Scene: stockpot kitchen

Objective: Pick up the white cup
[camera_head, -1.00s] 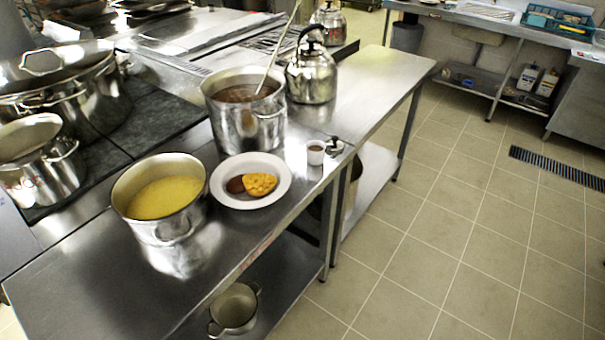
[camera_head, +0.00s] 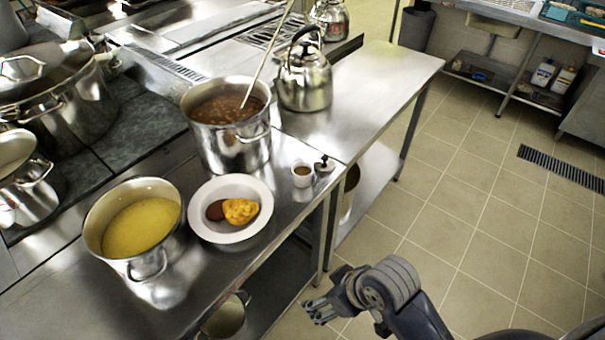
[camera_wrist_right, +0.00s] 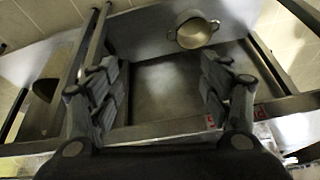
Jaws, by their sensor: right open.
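My right gripper (camera_head: 313,309) is low in the head view, in front of the counter's edge and apart from the cup. In the right wrist view the right gripper (camera_wrist_right: 160,95) has its fingers spread wide with nothing between them. The cup does not show in the wrist view. My left gripper is not in view.
A pot of soup (camera_head: 228,144), a pot of yellow food (camera_head: 142,254) and a kettle (camera_head: 304,82) stand on the counters. An empty pot (camera_wrist_right: 194,34) is on the lower shelf. The tiled floor is clear at right.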

